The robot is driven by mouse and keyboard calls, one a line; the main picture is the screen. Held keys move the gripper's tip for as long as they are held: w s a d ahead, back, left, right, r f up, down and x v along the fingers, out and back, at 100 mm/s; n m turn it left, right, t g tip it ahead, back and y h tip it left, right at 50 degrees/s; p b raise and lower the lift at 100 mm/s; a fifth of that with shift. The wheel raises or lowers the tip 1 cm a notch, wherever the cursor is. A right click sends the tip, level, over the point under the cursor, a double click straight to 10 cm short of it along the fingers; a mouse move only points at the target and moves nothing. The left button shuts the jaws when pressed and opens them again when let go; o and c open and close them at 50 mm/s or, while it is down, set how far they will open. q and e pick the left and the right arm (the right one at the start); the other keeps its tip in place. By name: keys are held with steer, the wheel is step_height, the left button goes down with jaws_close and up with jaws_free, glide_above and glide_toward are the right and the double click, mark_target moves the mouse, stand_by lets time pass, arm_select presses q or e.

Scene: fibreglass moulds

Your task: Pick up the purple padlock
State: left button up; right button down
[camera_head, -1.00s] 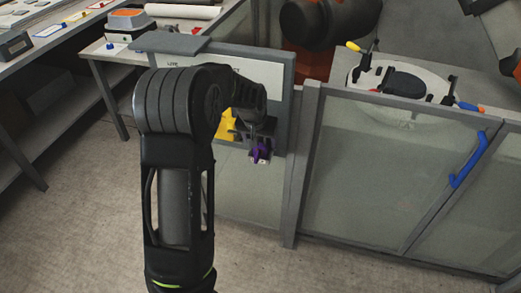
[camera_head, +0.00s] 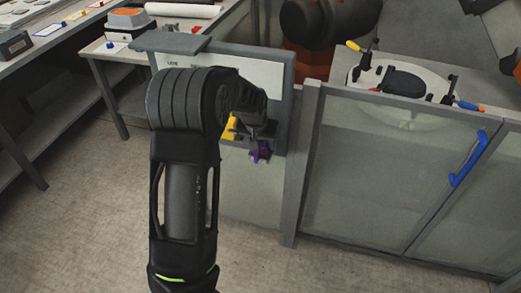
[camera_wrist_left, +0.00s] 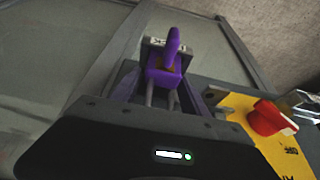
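The purple padlock (camera_head: 260,151) hangs low on the front of a grey-framed panel in the head view. In the left wrist view the padlock (camera_wrist_left: 164,68) shows its purple body, with a label behind it and two grey rods below. My left gripper (camera_wrist_left: 163,85) reaches around it, one finger on each side. The fingers stand apart and a gap shows on the left side; firm contact cannot be made out. In the head view my left wrist mostly hides the fingers. My right gripper is not in view.
A yellow plate (camera_wrist_left: 250,130) with a red knob (camera_wrist_left: 272,118) sits close to the right of my left gripper; its yellow edge (camera_head: 229,126) shows in the head view. A fence with a blue handle (camera_head: 468,160) stands right. A workbench (camera_head: 60,50) is at left. Floor is open below.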

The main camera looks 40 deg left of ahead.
arm_select(q)
jaws_close()
stand_by(0.3)
steer(key=shift+r, duration=0.2)
steer(key=shift+r, duration=1.45)
steer(key=shift+s+r+b, duration=0.1)
steer(key=shift+r+b, duration=0.05)
steer(key=shift+b, duration=0.15)
steer(key=s+d, duration=0.3)
steer(key=s, duration=0.5)
steer(key=s+d+b, duration=0.1)
steer(key=s+d, duration=0.2)
steer(key=s, duration=0.5)
steer(key=shift+s, duration=0.35)
